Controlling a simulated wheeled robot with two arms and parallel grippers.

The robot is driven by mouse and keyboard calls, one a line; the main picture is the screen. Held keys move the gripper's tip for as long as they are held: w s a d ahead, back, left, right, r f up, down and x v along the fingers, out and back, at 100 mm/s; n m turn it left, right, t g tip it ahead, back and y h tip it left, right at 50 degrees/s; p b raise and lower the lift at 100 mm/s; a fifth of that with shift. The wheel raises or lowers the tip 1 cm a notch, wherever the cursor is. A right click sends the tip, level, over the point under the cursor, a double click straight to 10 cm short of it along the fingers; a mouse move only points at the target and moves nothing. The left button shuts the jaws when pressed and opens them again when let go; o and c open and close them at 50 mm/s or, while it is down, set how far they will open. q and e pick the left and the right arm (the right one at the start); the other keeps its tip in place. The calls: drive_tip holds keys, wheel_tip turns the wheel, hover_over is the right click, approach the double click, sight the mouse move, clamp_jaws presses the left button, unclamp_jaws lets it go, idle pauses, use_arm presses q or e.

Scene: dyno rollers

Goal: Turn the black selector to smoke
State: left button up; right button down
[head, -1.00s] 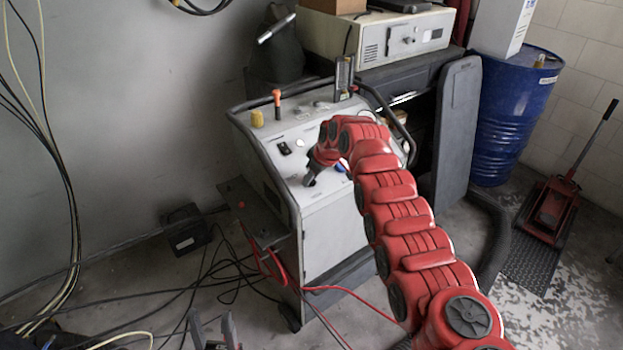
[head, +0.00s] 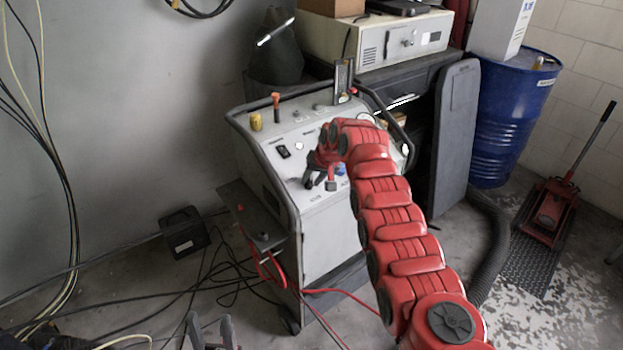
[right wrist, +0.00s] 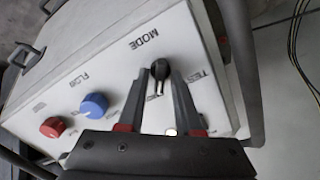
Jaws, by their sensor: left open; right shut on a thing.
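The black selector (right wrist: 160,69) is on the sloped white panel under the word MODE in the right wrist view. Its pointer end faces down in that picture. My right gripper (right wrist: 168,80) is shut on it, one finger on each side. In the head view my right gripper (head: 312,180) reaches the front of the panel and hides most of the selector. Small labels flank the selector; they are partly covered and I cannot read them surely. My left gripper (head: 212,325) is open and empty, low at the bottom edge of the head view.
A blue knob (right wrist: 94,105) and a red knob (right wrist: 52,127) sit beside the selector. Cables lie on the floor at left. A blue drum (head: 515,115) and red jack (head: 550,210) stand right.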

drive_tip(key=shift+m, duration=0.7)
drive_tip(key=c, duration=0.9)
unclamp_jaws()
drive_tip(key=shift+r, duration=0.1)
drive_tip(key=shift+s+d+r, duration=0.15)
drive_tip(key=shift+d+r, duration=0.05)
drive_tip(key=shift+r, duration=0.25)
drive_tip(key=shift+p+v, duration=1.15)
drive_tip(key=shift+v, duration=6.95)
drive_tip(key=shift+s+d, duration=0.1)
drive_tip(key=shift+d, duration=0.05)
